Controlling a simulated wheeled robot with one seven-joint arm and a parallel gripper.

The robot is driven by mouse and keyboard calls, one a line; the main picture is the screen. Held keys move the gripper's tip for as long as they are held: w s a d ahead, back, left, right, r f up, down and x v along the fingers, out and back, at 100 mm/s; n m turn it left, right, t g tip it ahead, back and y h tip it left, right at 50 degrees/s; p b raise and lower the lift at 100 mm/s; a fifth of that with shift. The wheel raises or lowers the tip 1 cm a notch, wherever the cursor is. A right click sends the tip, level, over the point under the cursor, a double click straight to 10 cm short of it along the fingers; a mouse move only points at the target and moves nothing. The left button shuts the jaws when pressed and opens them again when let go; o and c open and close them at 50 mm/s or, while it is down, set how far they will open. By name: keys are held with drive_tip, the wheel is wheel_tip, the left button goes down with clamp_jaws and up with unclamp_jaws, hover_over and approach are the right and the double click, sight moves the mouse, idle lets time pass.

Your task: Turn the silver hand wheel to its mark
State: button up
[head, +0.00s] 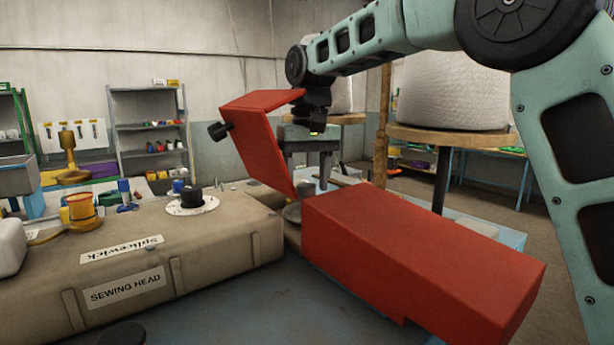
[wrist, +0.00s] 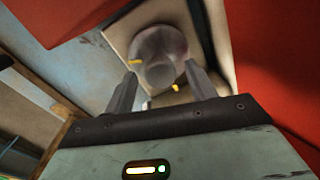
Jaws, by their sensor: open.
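The silver hand wheel (wrist: 172,42) is a round grey wheel with a raised hub, on a beige base in the wrist view. Two small yellow marks show at its edge, one left and one lower right, apart from each other. In the head view the wheel (head: 292,213) is partly hidden behind the red block. My gripper (wrist: 162,88) is open, its two fingers on either side of the hub in the picture. Nothing is held; I cannot tell whether they touch it. In the head view my gripper (head: 306,176) points down above the wheel.
A raised red flap (head: 262,140) with a black knob stands left of my gripper. A red block (head: 415,250) lies to its right, leaving a narrow gap. The beige sewing head (head: 170,245) carries a black dial (head: 191,196). A white sack (head: 455,90) stands behind on a round table.

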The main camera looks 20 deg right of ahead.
drive_tip(key=shift+f, duration=0.2)
drive_tip(key=c, duration=1)
